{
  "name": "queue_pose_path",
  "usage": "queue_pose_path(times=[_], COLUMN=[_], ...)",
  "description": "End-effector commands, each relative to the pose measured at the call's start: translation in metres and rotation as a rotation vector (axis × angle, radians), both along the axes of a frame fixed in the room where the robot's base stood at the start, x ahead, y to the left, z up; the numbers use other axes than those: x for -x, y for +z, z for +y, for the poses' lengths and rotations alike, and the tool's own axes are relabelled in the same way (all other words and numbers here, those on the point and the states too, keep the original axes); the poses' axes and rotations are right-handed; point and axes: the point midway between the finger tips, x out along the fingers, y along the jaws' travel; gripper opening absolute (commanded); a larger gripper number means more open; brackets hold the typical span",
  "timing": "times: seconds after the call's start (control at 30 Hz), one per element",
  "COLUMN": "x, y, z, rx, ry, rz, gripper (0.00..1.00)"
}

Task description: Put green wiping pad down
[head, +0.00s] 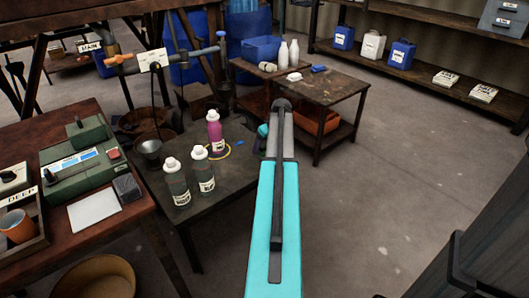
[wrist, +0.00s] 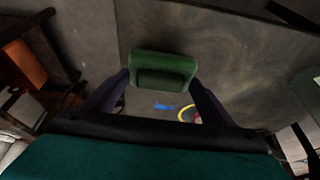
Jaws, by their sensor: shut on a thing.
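The green wiping pad (wrist: 163,66) is held between the two fingertips of my gripper (wrist: 160,80) in the wrist view. Dark table top shows beyond and below the pad. I cannot tell whether the pad touches the table. In the head view my arm hides most of the gripper; a small teal part shows at the right edge of the dark low table (head: 215,190), and the pad cannot be made out there.
On this table stand a magenta bottle (head: 215,131) and two grey-green bottles with white caps (head: 177,183). A yellow ring (wrist: 183,115) and a small blue piece (wrist: 165,106) lie near the pad. A wooden table (head: 325,88) stands behind; floor is clear to the right.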

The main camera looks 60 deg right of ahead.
Motion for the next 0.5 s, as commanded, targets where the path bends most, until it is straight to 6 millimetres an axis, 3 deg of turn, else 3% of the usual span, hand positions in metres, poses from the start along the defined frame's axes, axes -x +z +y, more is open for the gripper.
queue_pose_path(times=[0.5], x=[-0.0052], y=[-0.0039], z=[-0.0023], rx=[0.0], ry=[0.001], rz=[0.0], gripper=[0.6])
